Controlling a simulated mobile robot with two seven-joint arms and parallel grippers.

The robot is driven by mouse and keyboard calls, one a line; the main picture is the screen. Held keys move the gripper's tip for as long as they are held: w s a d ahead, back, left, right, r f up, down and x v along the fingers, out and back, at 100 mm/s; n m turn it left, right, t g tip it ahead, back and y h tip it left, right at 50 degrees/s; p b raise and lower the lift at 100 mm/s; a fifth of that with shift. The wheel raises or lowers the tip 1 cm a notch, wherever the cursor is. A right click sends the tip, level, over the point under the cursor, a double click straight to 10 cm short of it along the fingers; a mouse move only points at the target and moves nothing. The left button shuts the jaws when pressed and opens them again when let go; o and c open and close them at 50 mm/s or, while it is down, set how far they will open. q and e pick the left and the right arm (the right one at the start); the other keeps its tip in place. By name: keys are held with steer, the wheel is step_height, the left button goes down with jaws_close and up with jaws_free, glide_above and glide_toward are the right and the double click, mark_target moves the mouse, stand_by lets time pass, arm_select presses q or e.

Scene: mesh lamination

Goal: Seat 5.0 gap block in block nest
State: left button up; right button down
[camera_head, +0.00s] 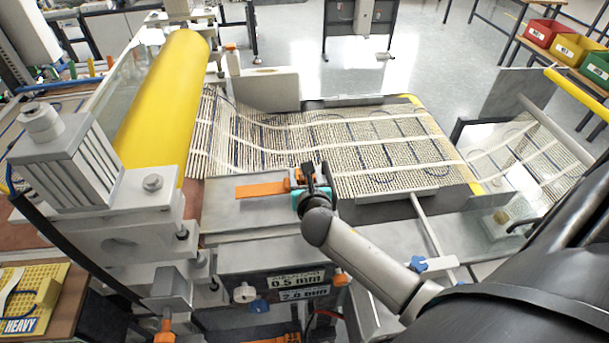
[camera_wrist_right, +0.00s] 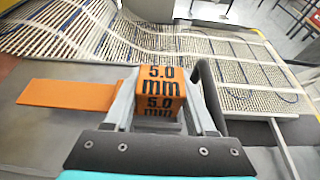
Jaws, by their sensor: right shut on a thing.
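The orange 5.0 gap block (camera_wrist_right: 160,92), marked "5.0 mm" on two faces, is between the fingers of my right gripper (camera_wrist_right: 168,100) in the right wrist view. A flat orange strip (camera_wrist_right: 75,94) extends left from behind the finger; whether it joins the block is hidden. In the head view my right gripper (camera_head: 308,180) is shut on the block, above the grey plate in front of the mesh. The orange strip (camera_head: 262,190) points left there, over the plate. I cannot identify the block nest for certain. My left gripper is not in view.
A yellow roller (camera_head: 165,100) and grey housings stand on the left. The wired mesh (camera_head: 370,150) lies behind the gripper. Labels "0.5 mm" (camera_head: 297,278) and "2.0 mm" (camera_head: 304,294) are on the machine's front. A yellow tray (camera_head: 40,300) marked "HEAVY" is at lower left.

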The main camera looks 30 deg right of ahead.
steer(key=shift+f+b, duration=0.75)
steer(key=shift+f, duration=0.35)
steer(key=shift+c, duration=1.6)
jaws_free()
steer(key=shift+o, duration=0.7)
steer(key=shift+f, duration=0.1)
steer(key=shift+o, duration=0.2)
steer(key=shift+s, duration=0.1)
steer(key=shift+s+f, duration=0.1)
steer(key=shift+f, duration=0.05)
steer(key=shift+s, duration=0.1)
steer(key=r+v, duration=0.1)
steer(key=v, duration=1.4)
steer(key=shift+w+p, duration=0.25)
steer(key=shift+p, duration=0.2)
steer(key=shift+a, duration=0.1)
